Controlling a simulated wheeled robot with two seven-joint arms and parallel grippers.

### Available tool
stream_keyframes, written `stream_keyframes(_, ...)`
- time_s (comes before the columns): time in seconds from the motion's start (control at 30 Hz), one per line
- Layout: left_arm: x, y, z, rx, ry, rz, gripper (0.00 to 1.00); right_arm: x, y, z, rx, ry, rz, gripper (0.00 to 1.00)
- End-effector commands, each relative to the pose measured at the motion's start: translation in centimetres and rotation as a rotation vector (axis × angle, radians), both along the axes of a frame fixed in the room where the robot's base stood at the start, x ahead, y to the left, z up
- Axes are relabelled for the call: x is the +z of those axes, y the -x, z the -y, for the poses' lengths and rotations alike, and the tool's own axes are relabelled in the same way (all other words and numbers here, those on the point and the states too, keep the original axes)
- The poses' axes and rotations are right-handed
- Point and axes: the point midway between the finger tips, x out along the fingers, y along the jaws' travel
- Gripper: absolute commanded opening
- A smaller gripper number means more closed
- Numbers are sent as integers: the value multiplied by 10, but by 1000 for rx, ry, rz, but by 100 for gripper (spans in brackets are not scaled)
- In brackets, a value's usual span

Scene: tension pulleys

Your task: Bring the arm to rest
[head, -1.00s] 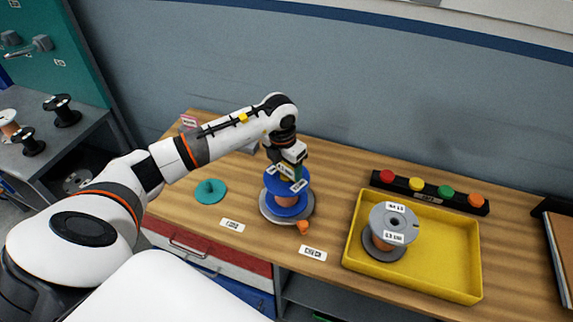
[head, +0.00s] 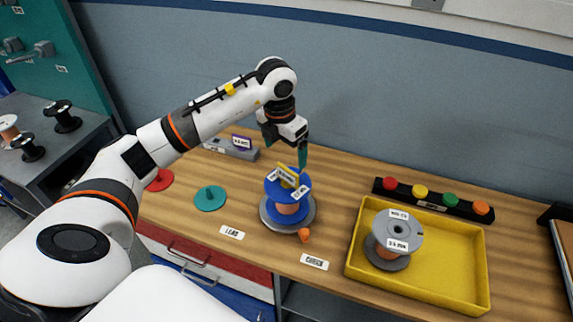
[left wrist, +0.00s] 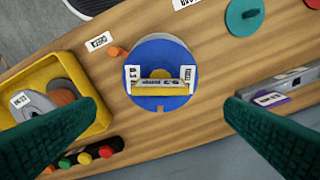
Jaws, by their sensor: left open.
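My left gripper (head: 287,143) is open and empty, raised above and just behind the blue spool (head: 290,204) in the head view. In the left wrist view its two green fingers (left wrist: 162,118) are spread wide, with the blue spool (left wrist: 158,50) below and between them, apart from both. The blue spool carries copper-coloured wire and a yellow piece with white labels on top. It stands on a round grey base (head: 268,212) with an orange knob (head: 304,235) at its front. My right gripper is in neither view.
A yellow tray (head: 450,285) at right holds a grey spool (head: 393,240). Behind it lies a black bar with coloured knobs (head: 420,192). A teal disc (head: 210,199), a red disc (head: 159,180) and a grey block with a purple label (head: 232,149) lie at left.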

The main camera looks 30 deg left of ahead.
Motion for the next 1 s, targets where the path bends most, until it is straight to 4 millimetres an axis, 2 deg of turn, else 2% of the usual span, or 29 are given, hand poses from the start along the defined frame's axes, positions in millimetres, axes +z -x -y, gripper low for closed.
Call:
stream_keyframes(0.1,16,1,0,2,1,2,93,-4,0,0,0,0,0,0)
stream_keyframes(0.23,25,3,0,1,1,0,93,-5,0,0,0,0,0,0)
stream_keyframes(0.77,24,3,4,-8,16,3,93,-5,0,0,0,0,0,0)
stream_keyframes(0.87,15,2,30,-56,105,23,93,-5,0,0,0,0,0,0)
stream_keyframes(0.97,4,5,84,-141,306,69,93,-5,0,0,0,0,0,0)
stream_keyframes(1.0,3,8,113,-173,419,94,93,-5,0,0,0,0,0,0)
